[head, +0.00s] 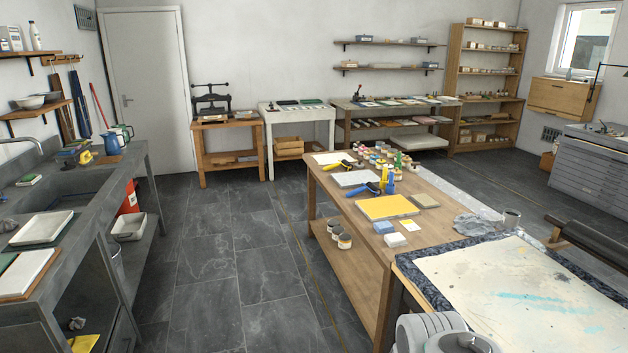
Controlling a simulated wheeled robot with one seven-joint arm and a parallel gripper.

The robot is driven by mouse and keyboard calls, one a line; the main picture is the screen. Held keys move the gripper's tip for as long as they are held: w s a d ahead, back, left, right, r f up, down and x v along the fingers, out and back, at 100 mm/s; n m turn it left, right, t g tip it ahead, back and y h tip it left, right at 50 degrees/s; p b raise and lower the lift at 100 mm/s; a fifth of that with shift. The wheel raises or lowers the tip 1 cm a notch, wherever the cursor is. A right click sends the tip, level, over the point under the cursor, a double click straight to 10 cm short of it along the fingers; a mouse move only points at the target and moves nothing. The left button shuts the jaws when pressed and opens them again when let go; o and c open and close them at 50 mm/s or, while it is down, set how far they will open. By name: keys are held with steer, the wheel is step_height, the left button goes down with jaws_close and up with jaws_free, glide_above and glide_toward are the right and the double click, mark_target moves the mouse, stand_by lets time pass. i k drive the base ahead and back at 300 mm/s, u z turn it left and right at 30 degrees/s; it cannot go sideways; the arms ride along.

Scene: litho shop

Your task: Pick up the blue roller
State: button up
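The blue roller (368,188) lies on the long wooden table (440,228), among other printing tools. Its handle is blue, and a dark part shows at its right end, close to a blue bottle (390,187). A yellow-handled roller (335,167) lies farther back on the same table. Grey-white rounded parts of my arm show at the bottom edge, in front of the table's near end. My gripper's fingers are not in view.
A yellow slab (387,207), a pale slab (357,179), a blue block (383,227) and several small jars crowd around the roller. A stained sheet (525,290) covers the near end. Open floor (250,240) lies left of the table.

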mark_target(357, 191)
steer(key=u, duration=0.25)
steer(key=i, duration=2.5)
steer(key=u, duration=0.45)
steer(key=i, duration=1.4)
steer(key=u, duration=0.1)
